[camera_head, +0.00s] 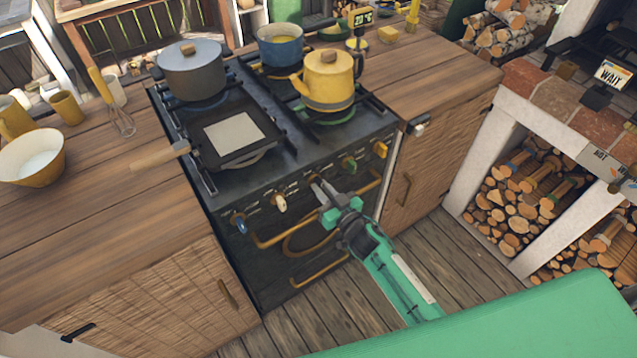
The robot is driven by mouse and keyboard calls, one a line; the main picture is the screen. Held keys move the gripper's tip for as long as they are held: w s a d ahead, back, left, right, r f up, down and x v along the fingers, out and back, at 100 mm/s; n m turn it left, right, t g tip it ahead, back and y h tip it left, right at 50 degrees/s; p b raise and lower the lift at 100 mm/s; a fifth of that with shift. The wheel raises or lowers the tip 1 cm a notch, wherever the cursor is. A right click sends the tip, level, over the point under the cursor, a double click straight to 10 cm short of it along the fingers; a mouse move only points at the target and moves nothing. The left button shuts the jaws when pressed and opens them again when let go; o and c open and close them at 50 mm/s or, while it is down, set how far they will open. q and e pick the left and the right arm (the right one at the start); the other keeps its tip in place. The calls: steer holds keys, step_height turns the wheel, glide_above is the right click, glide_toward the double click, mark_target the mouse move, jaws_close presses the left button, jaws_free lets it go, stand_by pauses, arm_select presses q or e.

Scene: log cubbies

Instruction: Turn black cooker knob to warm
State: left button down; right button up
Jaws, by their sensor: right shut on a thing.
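The cooker (290,165) is dark and stands in the middle, with a row of knobs along its front. My right gripper (319,187) reaches in from the lower right and is shut on the knob in the middle of the row. The fingers mostly cover this knob, which I take to be the black one. Its pointer and the marks around it are too small to read. A blue knob (238,222) and a white knob (279,203) are to its left. My left gripper is not in view.
A griddle pan (236,138) with a white square, a grey pot (193,71), a blue pot (280,47) and a yellow kettle (328,80) stand on the cooker. Brass rails (270,243) cross its front below the knobs. Log cubbies (520,190) are at the right.

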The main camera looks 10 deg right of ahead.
steer(key=m+p, duration=0.1)
steer(key=m, duration=0.2)
steer(key=shift+p, duration=0.3)
